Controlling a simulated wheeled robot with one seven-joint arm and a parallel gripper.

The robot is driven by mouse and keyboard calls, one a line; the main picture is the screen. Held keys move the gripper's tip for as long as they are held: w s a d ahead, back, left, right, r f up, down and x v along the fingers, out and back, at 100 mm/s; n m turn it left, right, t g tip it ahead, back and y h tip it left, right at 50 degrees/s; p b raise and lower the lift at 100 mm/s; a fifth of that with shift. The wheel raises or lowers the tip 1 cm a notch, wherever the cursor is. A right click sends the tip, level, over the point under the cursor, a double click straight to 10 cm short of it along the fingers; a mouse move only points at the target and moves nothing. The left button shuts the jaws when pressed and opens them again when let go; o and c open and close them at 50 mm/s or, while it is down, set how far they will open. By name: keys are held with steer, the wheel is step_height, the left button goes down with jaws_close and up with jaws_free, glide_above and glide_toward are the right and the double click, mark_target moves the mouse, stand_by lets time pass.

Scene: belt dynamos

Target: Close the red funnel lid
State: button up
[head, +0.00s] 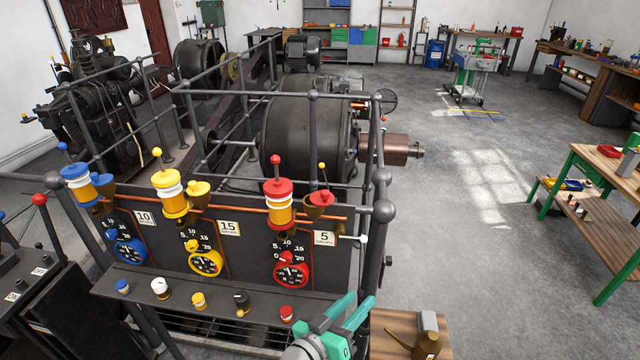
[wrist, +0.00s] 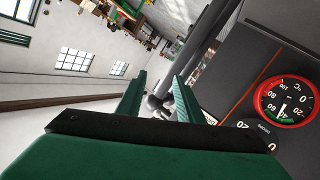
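The red funnel (head: 321,213) is a small brass cup with a red lid (head: 322,198) on its top, at the right end of the copper pipe on the dark panel. In the wrist view my gripper (wrist: 159,88) also shows a clear gap. The funnel and lid cannot be made out there.
A red oiler (head: 278,203) stands left of the funnel, above a red-rimmed gauge (head: 291,273). Yellow (head: 198,188) and blue-topped funnels sit further left. A railing post (head: 380,180) rises right of the panel. A brass can (head: 424,338) stands on a wooden top below.

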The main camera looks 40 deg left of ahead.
steer(key=s+d+f+g+y, duration=0.2)
steer(key=s+d+f+y, duration=0.1)
steer(key=s+d+f, duration=1.1)
steer(key=s+d+r+m+t+h, duration=0.1)
steer(key=s+d+r+m+h, duration=0.1)
steer(key=s+d, duration=0.45)
steer(key=s+d+r+m+h, duration=0.1)
steer(key=s+d+r+m, duration=0.2)
steer(key=s, duration=0.6)
steer(key=w+a+y, duration=0.3)
steer(key=w, duration=1.5)
steer(key=w+a+r+n+y, duration=0.2)
steer(key=w+a+r+y, duration=0.2)
steer(key=w+a+r, duration=0.35)
steer(key=n+g+y, duration=0.7)
steer(key=n+y, duration=0.2)
steer(key=n, duration=0.2)
glide_toward(327, 197)
steer(key=x, duration=0.4)
steer(key=shift+a, duration=0.15)
steer(key=x, duration=1.1)
